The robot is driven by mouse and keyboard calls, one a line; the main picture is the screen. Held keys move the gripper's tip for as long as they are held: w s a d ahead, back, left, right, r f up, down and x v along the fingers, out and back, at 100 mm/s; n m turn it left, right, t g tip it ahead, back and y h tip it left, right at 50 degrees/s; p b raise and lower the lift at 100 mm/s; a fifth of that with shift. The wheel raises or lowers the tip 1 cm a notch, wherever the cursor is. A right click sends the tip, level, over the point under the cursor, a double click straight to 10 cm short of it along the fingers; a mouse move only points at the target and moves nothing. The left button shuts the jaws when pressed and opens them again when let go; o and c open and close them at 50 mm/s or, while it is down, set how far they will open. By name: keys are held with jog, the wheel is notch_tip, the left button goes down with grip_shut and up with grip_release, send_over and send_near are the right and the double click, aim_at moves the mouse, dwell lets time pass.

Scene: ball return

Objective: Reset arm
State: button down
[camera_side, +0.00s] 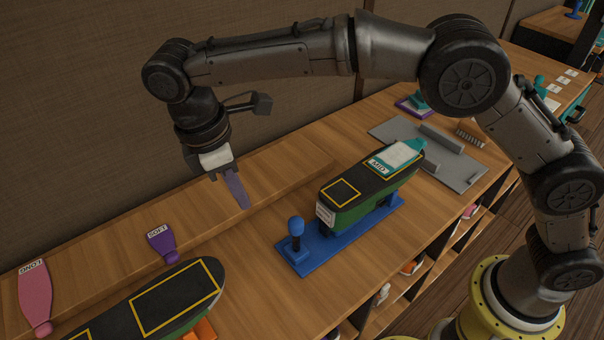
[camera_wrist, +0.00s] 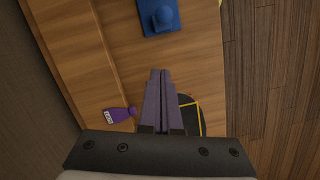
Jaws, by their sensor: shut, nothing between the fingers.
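My gripper (camera_side: 236,190) hangs above the wooden bench (camera_side: 255,268) at the left-middle of the side view, pointing down. Its long purple-grey fingers lie together with nothing between them. In the wrist view the fingers of my gripper (camera_wrist: 160,78) are side by side and point up the picture, over the bench. My gripper touches no object that I can see.
A black-topped green device (camera_side: 350,205) stands on a blue base with a blue knob (camera_side: 296,230). A second black-topped piece (camera_side: 170,300) lies front left. A purple SOFT paddle (camera_side: 162,243) and a pink LONG paddle (camera_side: 35,297) lie on the raised ledge. A grey plate (camera_side: 435,150) lies farther right.

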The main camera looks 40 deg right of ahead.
jog(key=w+d+r+m+t+y, duration=0.1)
jog(key=d+r+m, duration=0.1)
jog(key=d+r, duration=0.9)
jog(key=s+d+r+m+t+y, duration=0.1)
jog(key=s+d+r+m, duration=0.15)
jog(key=d, duration=0.25)
jog(key=s+d+r+m+t, duration=0.1)
jog(key=s+d+r, duration=0.2)
jog(key=d, duration=0.2)
jog(key=s+d+f+m+t, duration=0.1)
jog(key=s+d+f+m, duration=0.15)
jog(key=s+d, duration=0.4)
jog(key=s+d+f+m+t, duration=0.2)
jog(key=s+d+m, duration=0.2)
jog(key=s, duration=0.5)
notch_tip(320, 180, down, 6)
jog(key=s+m, duration=0.2)
jog(key=shift+s+f, duration=0.25)
jog(key=shift+s, duration=0.05)
